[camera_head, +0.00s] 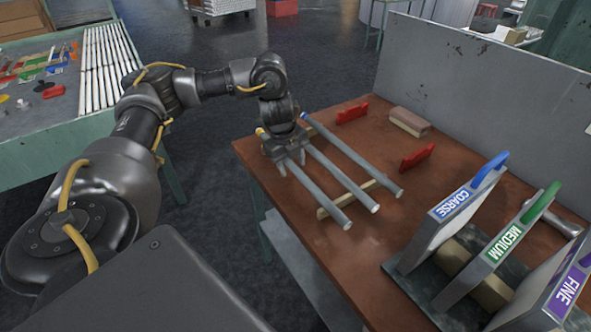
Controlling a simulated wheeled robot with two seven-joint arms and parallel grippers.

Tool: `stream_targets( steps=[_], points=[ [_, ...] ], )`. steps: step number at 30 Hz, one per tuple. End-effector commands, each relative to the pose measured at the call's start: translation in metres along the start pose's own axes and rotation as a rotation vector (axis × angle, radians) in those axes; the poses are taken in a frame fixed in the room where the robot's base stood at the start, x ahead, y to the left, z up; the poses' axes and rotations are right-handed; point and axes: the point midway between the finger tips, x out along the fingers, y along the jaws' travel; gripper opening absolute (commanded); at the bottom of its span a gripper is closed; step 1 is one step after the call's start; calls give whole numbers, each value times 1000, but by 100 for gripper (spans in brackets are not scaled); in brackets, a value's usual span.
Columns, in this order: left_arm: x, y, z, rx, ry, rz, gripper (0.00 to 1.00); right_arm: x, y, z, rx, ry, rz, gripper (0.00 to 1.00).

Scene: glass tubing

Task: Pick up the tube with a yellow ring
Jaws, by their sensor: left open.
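Three grey glass tubes lie side by side on the brown table (253,152), slanting from upper left to lower right: a left tube (322,199), a middle tube (345,182) and a right tube (352,155). A small yellow patch shows at the far end beside my gripper, at the upper end of the left tube; the gripper hides part of it, so I cannot be sure it is the ring. My left gripper (292,163) is open, pointing down over the upper parts of the left and middle tubes. I cannot tell whether it touches them. My right gripper is out of view.
A wooden strip (325,211) lies under the tubes. Red blocks (417,157) (352,112) and a brown block (409,121) lie behind. Boards labelled COARSE (446,215), MEDIUM (500,246) and FINE (562,292) stand at right. A grey panel (470,90) closes the back.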

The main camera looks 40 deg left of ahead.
Motion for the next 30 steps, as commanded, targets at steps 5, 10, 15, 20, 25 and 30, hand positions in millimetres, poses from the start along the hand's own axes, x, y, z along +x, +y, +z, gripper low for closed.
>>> stream_targets(
  steps=[5,10,15,20,25,30],
  points=[
    [0,0,0,0,0,0,35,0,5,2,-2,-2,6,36],
    [0,0,0,1,0,0,13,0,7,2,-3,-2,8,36],
    [0,0,0,0,0,0,0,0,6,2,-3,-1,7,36],
    [-1,0,0,1,0,0,0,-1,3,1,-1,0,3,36],
    [-10,-3,0,2,-2,-3,0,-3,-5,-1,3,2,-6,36],
    [-35,-9,1,1,-3,-6,0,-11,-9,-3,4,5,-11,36]
  ],
)
